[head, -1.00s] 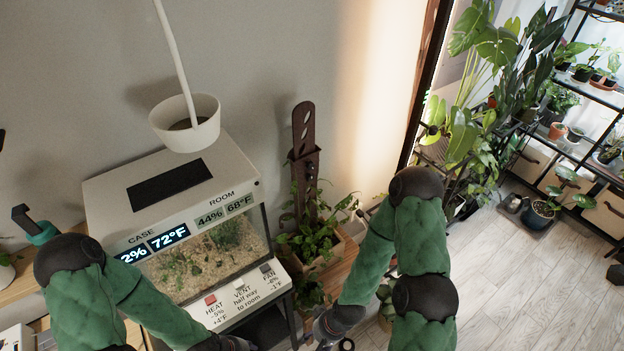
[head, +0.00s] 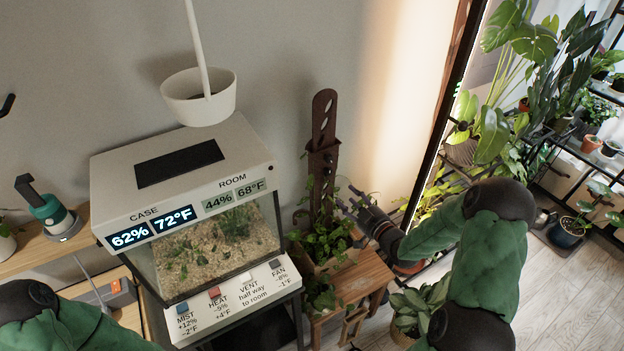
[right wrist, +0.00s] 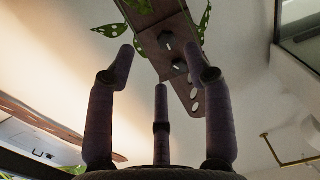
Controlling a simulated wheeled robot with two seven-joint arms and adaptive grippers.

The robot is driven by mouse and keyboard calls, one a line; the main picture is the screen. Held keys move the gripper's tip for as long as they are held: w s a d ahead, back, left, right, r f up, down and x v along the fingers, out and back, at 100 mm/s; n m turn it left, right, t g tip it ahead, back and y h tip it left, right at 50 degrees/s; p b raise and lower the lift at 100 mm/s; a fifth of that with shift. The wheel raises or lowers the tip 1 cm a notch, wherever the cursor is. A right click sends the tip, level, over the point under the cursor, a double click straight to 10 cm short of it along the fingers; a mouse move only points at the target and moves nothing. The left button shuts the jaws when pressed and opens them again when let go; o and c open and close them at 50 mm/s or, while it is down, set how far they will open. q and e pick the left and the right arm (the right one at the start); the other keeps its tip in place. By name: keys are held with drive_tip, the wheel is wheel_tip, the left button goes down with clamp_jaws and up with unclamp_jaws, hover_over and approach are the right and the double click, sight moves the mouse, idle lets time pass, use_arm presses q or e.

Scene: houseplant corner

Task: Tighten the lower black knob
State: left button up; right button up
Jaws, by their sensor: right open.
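A dark brown slotted support post (head: 323,122) stands in a potted plant beside the glass case. In the right wrist view, two small black knobs show on the post. The one nearer the leaves, the lower one (right wrist: 166,40), lies just beyond the fingertips; the upper knob (right wrist: 181,65) is close to it, partly beside the right finger. My right gripper (head: 347,197) is open and empty, to the right of the post and apart from it; its spread fingers also show in the right wrist view (right wrist: 161,72). My left gripper is out of the head view.
The plant (head: 325,242) sits in a wooden planter on a small wooden stool (head: 358,285). The glass case (head: 215,245) with its button panel is to the left. A white pot (head: 198,100) hangs above it. Another plant (head: 420,308) stands below my right arm.

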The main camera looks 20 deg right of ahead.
sight(330, 174)
drive_tip(key=shift+n+t+y, duration=0.4)
drive_tip(key=shift+n, duration=0.1)
drive_tip(key=w, duration=0.3)
drive_tip(key=w+a+r+b, duration=0.1)
drive_tip(key=w, duration=0.3)
drive_tip(key=w+b, duration=0.1)
drive_tip(key=w, duration=0.2)
drive_tip(key=shift+w+a+r, duration=0.15)
drive_tip(key=shift+w+r, duration=0.2)
clamp_jaws()
